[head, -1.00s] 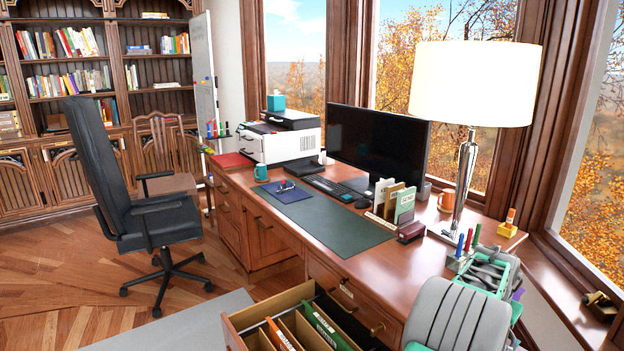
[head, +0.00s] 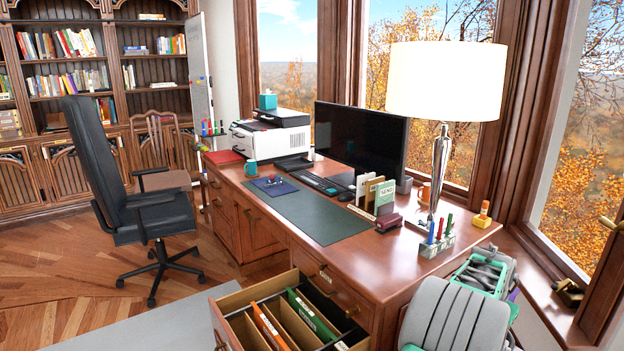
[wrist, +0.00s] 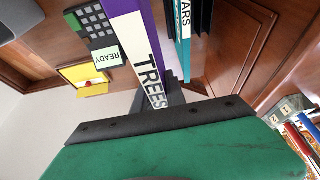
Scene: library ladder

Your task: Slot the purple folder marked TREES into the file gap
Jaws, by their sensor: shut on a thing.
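The purple folder (wrist: 124,32), with a white label reading TREES, shows in the wrist view. My gripper (wrist: 170,90) is shut on it, and its dark fingers are partly hidden behind the folder's near end. A teal folder (wrist: 183,48) with a label ending in ARS stands beside it to the right, next to dark upright plates. In the head view my arm reaches in at the lower right, and only a small purple patch shows by it. I cannot tell which space is the file gap.
An open drawer (head: 222,304) holds an orange folder (head: 266,325) and a green folder (head: 312,312) with room between them. The desk (head: 365,262) carries a lamp (head: 440,165), a pen holder (head: 436,246) and a monitor (head: 360,137). A yellow box and a READY pad (wrist: 108,56) show in the wrist view.

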